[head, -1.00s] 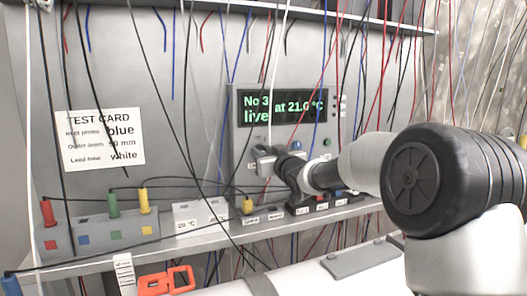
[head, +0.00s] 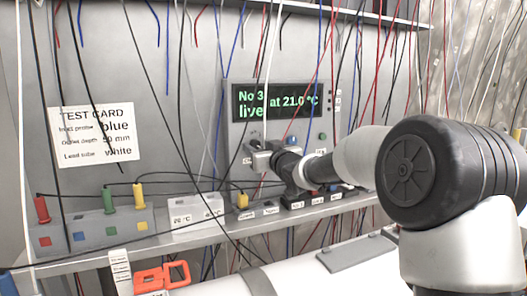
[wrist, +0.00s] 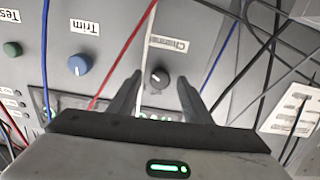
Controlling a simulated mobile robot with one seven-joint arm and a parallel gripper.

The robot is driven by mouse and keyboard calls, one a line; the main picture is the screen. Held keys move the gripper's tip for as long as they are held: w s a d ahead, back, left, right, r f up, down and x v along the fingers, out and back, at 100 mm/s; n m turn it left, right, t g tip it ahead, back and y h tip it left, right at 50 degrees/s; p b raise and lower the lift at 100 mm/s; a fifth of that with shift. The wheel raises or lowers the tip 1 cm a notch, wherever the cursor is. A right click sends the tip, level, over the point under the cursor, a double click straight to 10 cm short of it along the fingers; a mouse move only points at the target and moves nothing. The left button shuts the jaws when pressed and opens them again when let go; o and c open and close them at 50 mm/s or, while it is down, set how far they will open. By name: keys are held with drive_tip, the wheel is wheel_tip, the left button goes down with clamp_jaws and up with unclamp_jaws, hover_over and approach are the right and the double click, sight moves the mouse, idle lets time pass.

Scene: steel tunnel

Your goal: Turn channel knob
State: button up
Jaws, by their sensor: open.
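The channel knob (wrist: 159,77) is a small dark round knob with a pale pointer mark on the grey instrument panel, under a "Channel" label. It shows in the wrist view between my two fingers. My gripper (wrist: 160,92) is open, with one finger on each side of the knob and a gap to both; whether the fingertips reach the panel I cannot tell. In the head view my gripper (head: 258,158) is at the panel's lower left and hides the knob.
A blue Trim knob (wrist: 80,65) and a green Test button (wrist: 12,48) sit left of the channel knob in the wrist view. Thin hanging wires cross before the panel; a white wire (wrist: 147,45) passes close to the knob. A shelf (head: 190,243) holds a socket block (head: 95,233).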

drive_tip(key=v, duration=1.7)
drive_tip(key=shift+s+b, duration=0.15)
drive_tip(key=shift+b, duration=0.25)
